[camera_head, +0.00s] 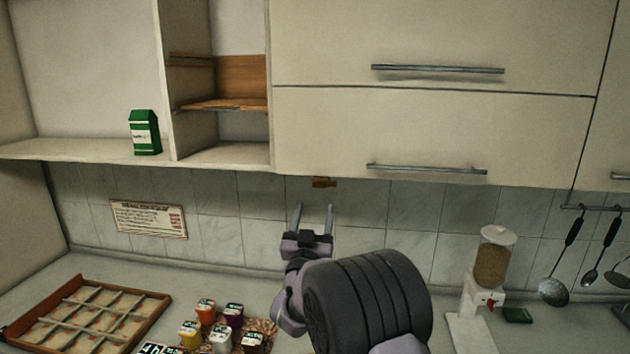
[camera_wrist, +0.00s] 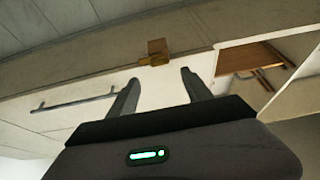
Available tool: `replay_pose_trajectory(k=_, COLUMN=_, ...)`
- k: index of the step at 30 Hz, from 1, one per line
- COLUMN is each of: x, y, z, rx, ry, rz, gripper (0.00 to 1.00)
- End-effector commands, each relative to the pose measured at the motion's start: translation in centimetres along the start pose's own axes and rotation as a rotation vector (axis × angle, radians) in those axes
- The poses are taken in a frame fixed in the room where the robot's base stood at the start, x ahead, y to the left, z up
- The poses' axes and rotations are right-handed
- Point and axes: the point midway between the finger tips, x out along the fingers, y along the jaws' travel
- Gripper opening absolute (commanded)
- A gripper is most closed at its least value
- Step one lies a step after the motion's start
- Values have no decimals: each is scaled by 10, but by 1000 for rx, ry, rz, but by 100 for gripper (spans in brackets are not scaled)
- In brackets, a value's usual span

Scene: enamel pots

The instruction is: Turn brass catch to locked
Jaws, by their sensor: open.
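The brass catch (camera_head: 324,182) is a small brown-gold piece at the underside edge of the upper cabinet, below the lower door. In the wrist view the catch (camera_wrist: 155,54) shows a square plate with a small brass part beside it, just beyond and between my fingertips. Whether it stands locked or unlocked I cannot tell. My gripper (camera_head: 314,207) is open and empty, its two fingers pointing up at the catch from below. In the wrist view my gripper (camera_wrist: 159,76) shows both fingers apart, with a visible gap between them and the catch.
The upper cabinet (camera_head: 430,130) has two long bar handles. An open shelf with a green carton (camera_head: 145,132) is at left. On the counter are a wooden divided tray (camera_head: 150,308), several small jars (camera_head: 190,334) and a grain dispenser (camera_head: 493,262). Ladles hang at right.

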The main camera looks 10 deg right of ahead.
Motion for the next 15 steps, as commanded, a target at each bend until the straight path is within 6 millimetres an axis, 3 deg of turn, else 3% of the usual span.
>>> replay_pose_trajectory(k=3, x=36, y=1, z=-4, rx=1, ry=1, rz=1, gripper=58)
replay_pose_trajectory(k=6, x=59, y=1, z=-3, rx=0, ry=1, rz=1, gripper=58)
replay_pose_trajectory(k=10, x=75, y=0, z=-2, rx=0, ry=0, rz=0, gripper=58)
replay_pose_trajectory(k=15, x=82, y=0, z=0, rx=0, ry=-1, rz=0, gripper=58)
